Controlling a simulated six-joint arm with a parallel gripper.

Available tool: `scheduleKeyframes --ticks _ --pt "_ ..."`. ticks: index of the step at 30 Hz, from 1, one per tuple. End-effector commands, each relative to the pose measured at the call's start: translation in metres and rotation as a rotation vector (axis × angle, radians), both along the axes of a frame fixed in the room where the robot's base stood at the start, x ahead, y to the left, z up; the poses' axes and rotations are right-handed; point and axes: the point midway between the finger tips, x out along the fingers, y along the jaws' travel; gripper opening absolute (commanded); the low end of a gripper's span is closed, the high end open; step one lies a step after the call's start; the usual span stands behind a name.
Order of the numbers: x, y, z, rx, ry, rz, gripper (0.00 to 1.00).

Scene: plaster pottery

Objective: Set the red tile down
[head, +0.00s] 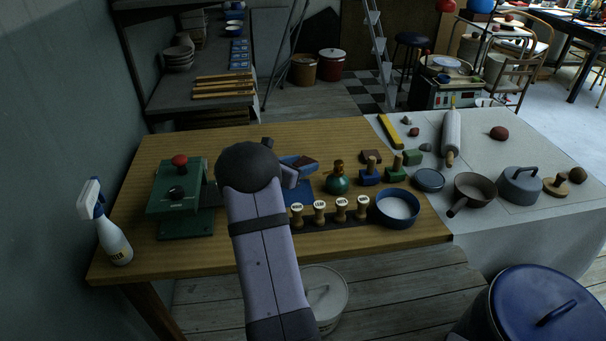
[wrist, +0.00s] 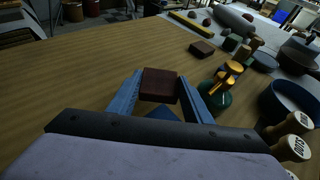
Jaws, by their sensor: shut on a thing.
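The dark red tile (wrist: 160,84) sits between the blue fingers of my gripper (wrist: 160,98) in the wrist view. The gripper is shut on it. In the head view the tile (head: 308,163) shows at the end of my gripper (head: 299,167), just behind a blue mat (head: 299,192). A corner of the blue mat (wrist: 162,114) shows below the tile in the wrist view. I cannot tell whether the tile touches the table. My arm hides part of the mat's left side.
A green bottle (head: 337,183) stands close to the right of the gripper. Wooden-handled stamps (head: 319,211) and a blue bowl (head: 398,208) are in front. A green press (head: 178,188) stands left. Another dark red block (head: 371,157) lies right. The wooden table (head: 220,143) is clear behind.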

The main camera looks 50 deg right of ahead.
Motion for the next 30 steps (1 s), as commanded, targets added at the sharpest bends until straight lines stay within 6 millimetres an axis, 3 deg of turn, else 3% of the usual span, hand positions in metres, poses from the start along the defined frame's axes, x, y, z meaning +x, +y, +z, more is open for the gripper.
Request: scheduleKeyframes --ticks 12,24,25,27,30 --pt "0.0 0.0 -0.036 0.0 0.002 0.001 0.2" --pt "0.0 0.0 -0.041 -0.001 0.0 0.0 0.2" --pt "0.0 0.0 -0.041 0.0 0.0 0.0 0.47" --pt "0.0 0.0 -0.04 0.0 0.0 0.0 0.64" --pt "0.0 0.0 -0.04 0.0 0.0 0.0 0.64"
